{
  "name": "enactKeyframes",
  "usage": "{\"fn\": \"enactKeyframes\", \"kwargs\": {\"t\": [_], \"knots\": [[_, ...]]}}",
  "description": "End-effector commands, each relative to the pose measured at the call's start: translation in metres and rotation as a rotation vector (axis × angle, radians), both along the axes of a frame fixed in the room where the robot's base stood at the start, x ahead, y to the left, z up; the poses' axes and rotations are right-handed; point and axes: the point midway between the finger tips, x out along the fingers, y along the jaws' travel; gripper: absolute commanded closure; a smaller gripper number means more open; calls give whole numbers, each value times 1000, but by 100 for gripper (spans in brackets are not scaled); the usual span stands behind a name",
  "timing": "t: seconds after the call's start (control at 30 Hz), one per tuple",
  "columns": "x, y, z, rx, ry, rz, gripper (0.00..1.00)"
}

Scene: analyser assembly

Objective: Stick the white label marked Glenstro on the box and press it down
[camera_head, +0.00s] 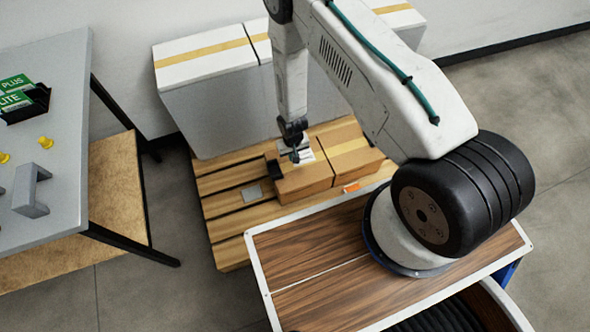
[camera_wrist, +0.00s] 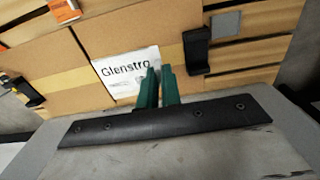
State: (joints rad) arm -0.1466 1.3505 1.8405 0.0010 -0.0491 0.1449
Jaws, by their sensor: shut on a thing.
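My gripper (camera_head: 294,150) is over the left cardboard box (camera_head: 304,181) on the pallet. Its green fingers (camera_wrist: 159,88) are shut on the edge of the white label (camera_wrist: 124,73), which reads "Glenstro" in the wrist view. The label also shows in the head view (camera_head: 307,153), at the top of the box and partly hidden by the gripper. The cardboard surface (camera_wrist: 150,28) lies behind it in the wrist view. I cannot tell whether the label touches the box.
A black block (camera_head: 275,168) stands at the box's left side. A taped carton (camera_head: 352,160) sits to the right, with an orange item (camera_head: 352,188) in front. A grey square (camera_head: 252,193) lies on the pallet (camera_head: 225,225). White cartons (camera_head: 210,95) stand behind; a grey table (camera_head: 55,130) is left.

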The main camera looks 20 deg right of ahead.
Motion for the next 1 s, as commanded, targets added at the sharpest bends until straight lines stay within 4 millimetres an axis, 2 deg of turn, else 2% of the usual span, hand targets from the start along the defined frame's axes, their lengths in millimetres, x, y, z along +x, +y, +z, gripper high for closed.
{"fn": "enactKeyframes", "kwargs": {"t": [0.03,0.1,0.2,0.7,1.0], "knots": [[-12,2,-18,-1,5,1,100],[-23,3,-35,-1,3,0,100],[-32,5,-49,0,1,0,100],[-36,5,-90,0,0,-1,100],[-36,5,-100,0,-1,-1,100]]}}
